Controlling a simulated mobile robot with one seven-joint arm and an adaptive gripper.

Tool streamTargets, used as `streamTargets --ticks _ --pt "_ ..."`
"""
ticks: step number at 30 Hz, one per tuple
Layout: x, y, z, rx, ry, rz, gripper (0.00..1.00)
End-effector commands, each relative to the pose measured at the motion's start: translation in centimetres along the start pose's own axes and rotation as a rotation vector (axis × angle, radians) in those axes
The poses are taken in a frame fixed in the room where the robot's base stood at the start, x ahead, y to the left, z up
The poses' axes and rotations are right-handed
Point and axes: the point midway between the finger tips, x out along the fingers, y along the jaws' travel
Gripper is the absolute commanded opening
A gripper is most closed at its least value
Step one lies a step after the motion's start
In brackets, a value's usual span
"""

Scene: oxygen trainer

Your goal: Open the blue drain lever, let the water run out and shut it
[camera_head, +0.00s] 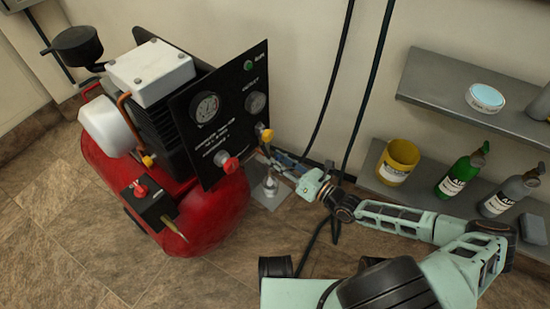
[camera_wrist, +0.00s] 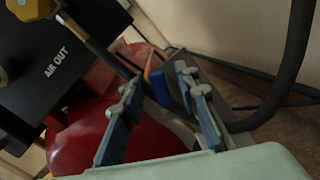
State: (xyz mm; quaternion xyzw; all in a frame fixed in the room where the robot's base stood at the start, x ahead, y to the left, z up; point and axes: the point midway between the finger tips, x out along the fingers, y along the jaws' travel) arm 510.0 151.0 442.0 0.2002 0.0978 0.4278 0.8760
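The blue drain lever (camera_wrist: 158,86) shows in the wrist view as a small blue handle in front of the red tank (camera_wrist: 125,115). My gripper (camera_wrist: 157,78) is open, with one finger on each side of the lever. I cannot tell whether either finger touches it. In the head view my gripper (camera_head: 286,164) reaches in at the right side of the compressor, below the black gauge panel (camera_head: 222,115). The lever is not clearly visible there, and no running water can be made out.
A dark hose (camera_wrist: 290,75) hangs close to the right of my gripper. A yellow knob (camera_head: 267,135) and a red knob (camera_head: 231,164) stick out of the panel. A grey plate (camera_head: 271,201) lies below my gripper. Shelves with bottles and a yellow tub (camera_head: 397,161) are at right.

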Motion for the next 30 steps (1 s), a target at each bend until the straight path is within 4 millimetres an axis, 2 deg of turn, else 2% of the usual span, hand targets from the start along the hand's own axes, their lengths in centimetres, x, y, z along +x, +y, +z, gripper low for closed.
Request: streamTargets --ticks 5,14,23,30 --pt "0.0 0.01 0.02 0.0 0.0 0.0 0.29" --pt "0.0 0.01 0.01 0.0 0.0 0.0 0.0" --pt "0.0 -0.02 0.02 0.01 0.001 0.0 0.0" --pt "0.03 -0.37 0.05 0.098 0.003 0.0 0.0"
